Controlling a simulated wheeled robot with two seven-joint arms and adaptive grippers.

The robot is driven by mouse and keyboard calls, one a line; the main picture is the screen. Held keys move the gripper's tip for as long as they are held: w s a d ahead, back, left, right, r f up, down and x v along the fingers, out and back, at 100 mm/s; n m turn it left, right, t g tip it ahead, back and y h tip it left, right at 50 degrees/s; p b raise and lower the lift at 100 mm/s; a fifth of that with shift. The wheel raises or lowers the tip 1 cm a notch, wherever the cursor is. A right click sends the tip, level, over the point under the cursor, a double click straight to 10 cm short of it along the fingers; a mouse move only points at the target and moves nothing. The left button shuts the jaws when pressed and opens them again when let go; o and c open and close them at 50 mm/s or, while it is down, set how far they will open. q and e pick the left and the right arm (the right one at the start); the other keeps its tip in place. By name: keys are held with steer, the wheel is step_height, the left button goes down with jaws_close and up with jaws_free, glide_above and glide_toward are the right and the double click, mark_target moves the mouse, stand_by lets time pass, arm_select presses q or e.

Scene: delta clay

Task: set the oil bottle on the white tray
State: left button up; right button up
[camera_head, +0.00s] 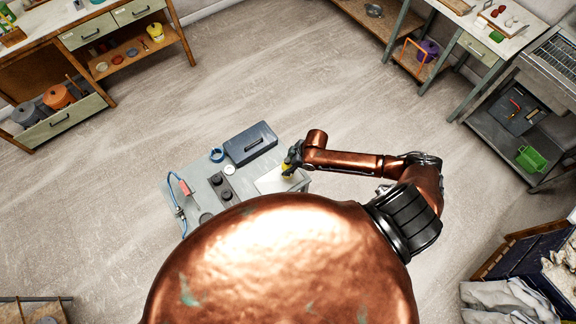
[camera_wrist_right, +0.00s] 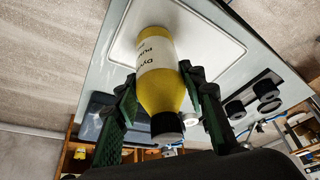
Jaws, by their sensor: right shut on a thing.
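The oil bottle (camera_wrist_right: 160,75) is yellow with a white label and a dark cap, and its cap end points toward the wrist camera. My right gripper (camera_wrist_right: 160,88) is shut on it, with one dark green finger on each side. In the head view the right gripper (camera_head: 293,159) and a small yellow part of the bottle (camera_head: 287,169) are over the white tray (camera_head: 271,184). In the wrist view the tray (camera_wrist_right: 215,48) lies behind the bottle's base. I cannot tell whether the base touches it. My left gripper is not in view.
The tray lies on a grey table (camera_head: 201,178). Left of it are a dark blue toolbox (camera_head: 250,143), a blue ring (camera_head: 217,154), a white round thing (camera_head: 229,170), a black-knobbed block (camera_head: 221,187) and a blue hose (camera_head: 176,192). My copper body hides the table's near part.

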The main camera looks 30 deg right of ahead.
steer(key=o, duration=1.4)
steer(key=shift+r, duration=0.1)
steer(key=b+v, duration=0.1)
steer(key=v, duration=1.1)
steer(key=shift+w, duration=0.1)
